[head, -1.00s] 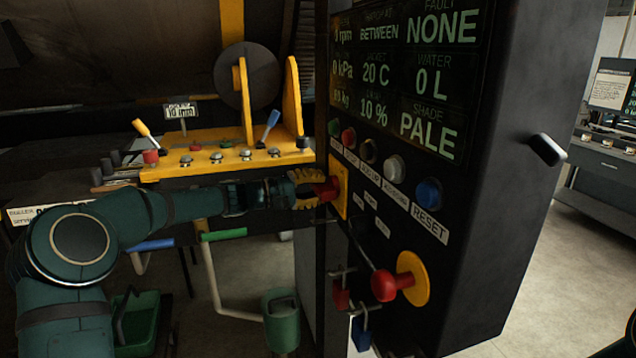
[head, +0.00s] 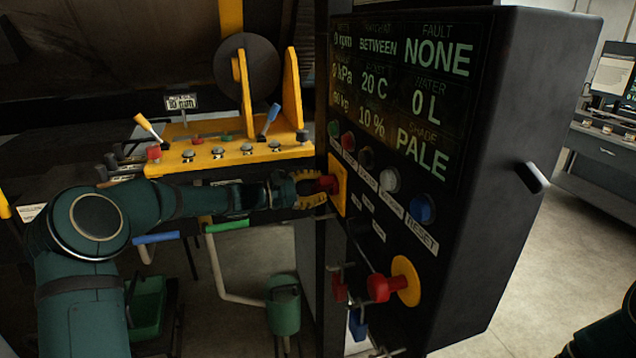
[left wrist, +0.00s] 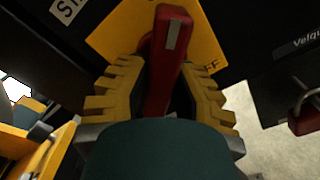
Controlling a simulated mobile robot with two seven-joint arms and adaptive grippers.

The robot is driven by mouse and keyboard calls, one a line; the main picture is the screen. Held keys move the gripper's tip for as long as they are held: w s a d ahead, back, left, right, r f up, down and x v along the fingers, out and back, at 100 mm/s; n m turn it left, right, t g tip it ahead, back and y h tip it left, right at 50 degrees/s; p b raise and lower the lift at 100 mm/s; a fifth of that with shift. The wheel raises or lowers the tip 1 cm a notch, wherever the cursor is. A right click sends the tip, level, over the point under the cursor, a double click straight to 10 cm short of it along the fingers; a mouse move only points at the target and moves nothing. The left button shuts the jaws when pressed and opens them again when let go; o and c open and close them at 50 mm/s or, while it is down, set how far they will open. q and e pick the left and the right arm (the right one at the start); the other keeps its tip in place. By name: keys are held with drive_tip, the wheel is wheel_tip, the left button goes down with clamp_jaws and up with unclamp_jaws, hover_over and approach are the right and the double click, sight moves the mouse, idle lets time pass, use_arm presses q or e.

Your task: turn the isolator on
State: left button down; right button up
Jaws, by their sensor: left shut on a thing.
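The isolator's red handle (head: 326,184) sits on a yellow plate (head: 340,187) on the left part of the dark panel front. My left gripper (head: 312,188) reaches it from the left and is shut on the handle. In the left wrist view the red handle (left wrist: 166,65), with a pale stripe, stands between the yellow toothed fingers of the gripper (left wrist: 160,98). The yellow plate (left wrist: 200,42) behind shows the letters "FF", partly hidden. My right gripper is out of view.
Coloured push buttons, including a blue one (head: 422,209), sit above and right of the handle. Below is a red knob (head: 382,288) on a yellow disc. Red and blue padlocks (head: 357,325) hang nearby. A yellow control desk (head: 230,156) with levers stands left, behind my arm.

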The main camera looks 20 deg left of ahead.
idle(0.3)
use_arm(q)
drive_tip(key=c, duration=0.8)
unclamp_jaws()
drive_tip(key=shift+d, duration=0.1)
drive_tip(key=v, duration=1.2)
